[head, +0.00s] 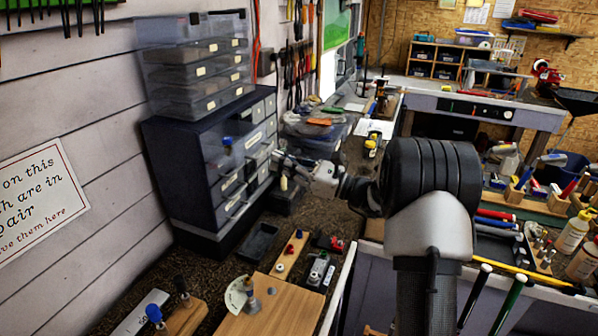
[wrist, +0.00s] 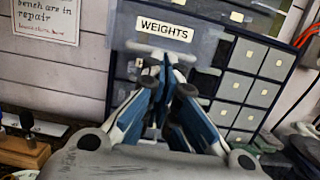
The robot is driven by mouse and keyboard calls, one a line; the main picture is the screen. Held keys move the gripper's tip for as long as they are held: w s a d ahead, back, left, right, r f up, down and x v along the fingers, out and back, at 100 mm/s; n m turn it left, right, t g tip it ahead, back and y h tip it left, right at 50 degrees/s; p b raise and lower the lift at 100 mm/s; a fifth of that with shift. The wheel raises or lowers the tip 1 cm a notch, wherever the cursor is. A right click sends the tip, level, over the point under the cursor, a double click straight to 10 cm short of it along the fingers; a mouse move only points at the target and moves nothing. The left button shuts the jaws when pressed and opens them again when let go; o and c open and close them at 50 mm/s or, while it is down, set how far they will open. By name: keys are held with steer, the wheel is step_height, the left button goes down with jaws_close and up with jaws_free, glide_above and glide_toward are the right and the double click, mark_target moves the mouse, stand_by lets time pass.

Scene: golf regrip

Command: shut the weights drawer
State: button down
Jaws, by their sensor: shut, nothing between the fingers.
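The weights drawer (wrist: 205,45) has a grey, see-through front with a white WEIGHTS label. In the wrist view its front looks larger and nearer than the small drawers beside it. In the head view the drawer (head: 222,150) stands out from the dark cabinet, with something blue showing inside. My gripper (wrist: 160,62) is shut and empty, its fingertips in front of the drawer, just below the label. A pale bar shows at the fingertips; I cannot tell whether they touch it. In the head view my gripper (head: 280,160) is at the cabinet's right side, near the drawer front.
The dark cabinet (head: 170,175) holds several small grey drawers (wrist: 240,85). Clear stacked bins (head: 195,70) stand on top. Below are a black tray (head: 259,242) and a wooden board (head: 270,305) on the bench. A clear tub (head: 315,130) stands behind my gripper.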

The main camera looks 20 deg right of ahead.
mark_target(244, 154)
steer(key=shift+w+a+r, duration=0.15)
steer(key=shift+w+a, duration=0.2)
steer(key=shift+w, duration=0.05)
steer(key=shift+w+a, duration=0.2)
steer(key=shift+a, duration=0.05)
steer(key=x, duration=0.3)
steer(key=f+x, duration=0.1)
steer(key=x, duration=0.2)
steer(key=p+x, duration=0.1)
steer(key=x, duration=0.2)
steer(key=shift+w+f, duration=0.25)
